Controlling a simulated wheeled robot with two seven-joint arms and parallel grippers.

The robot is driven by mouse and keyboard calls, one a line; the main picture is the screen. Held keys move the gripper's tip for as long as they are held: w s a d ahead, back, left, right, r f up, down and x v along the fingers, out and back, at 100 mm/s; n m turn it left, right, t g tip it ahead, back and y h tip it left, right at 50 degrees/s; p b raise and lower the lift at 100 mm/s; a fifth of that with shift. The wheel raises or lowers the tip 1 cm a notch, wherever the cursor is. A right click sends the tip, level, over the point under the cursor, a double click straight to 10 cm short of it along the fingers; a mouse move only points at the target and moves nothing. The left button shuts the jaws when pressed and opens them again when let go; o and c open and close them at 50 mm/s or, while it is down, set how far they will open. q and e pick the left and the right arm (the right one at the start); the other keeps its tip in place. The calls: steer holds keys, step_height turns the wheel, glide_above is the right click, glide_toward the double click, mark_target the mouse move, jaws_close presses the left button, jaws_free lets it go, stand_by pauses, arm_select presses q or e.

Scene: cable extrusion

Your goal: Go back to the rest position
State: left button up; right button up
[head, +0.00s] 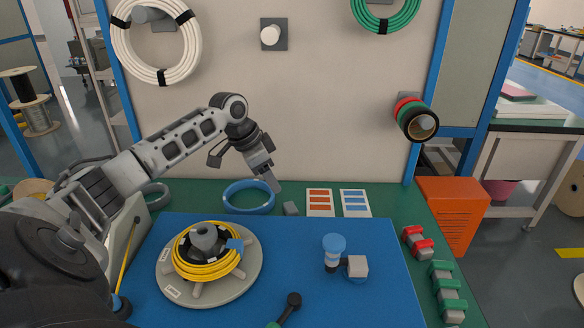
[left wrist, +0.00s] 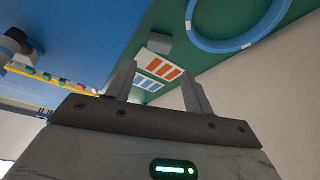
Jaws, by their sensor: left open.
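My left gripper (head: 272,182) is raised over the back of the table, in front of the pale panel. In the left wrist view its two fingers (left wrist: 158,85) stand apart with nothing between them. The round grey base (head: 247,277) with a yellow cable coil (head: 190,268) sits on the blue mat (head: 300,268), apart from my left gripper. The blue ring (head: 248,209) lies behind the mat, just below and left of the gripper; it also shows in the left wrist view (left wrist: 225,46). My right gripper is not in view.
A blue-topped post (head: 334,243) stands at the right of the mat. Two striped cards (head: 320,203) lie at the back edge. Red and green blocks (head: 418,243) line the right edge. An orange cabinet (head: 452,215) stands beyond. Much of the mat's middle is clear.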

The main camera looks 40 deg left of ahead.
mark_target(288, 208)
arm_select(q)
steer(key=x, duration=1.2)
steer(key=shift+d+f+b, duration=0.1)
steer(key=shift+b, duration=0.25)
step_height(288, 208, up, 3)
steer(key=shift+f, duration=0.15)
steer(key=shift+s+r, duration=0.15)
steer(key=shift+r, duration=0.4)
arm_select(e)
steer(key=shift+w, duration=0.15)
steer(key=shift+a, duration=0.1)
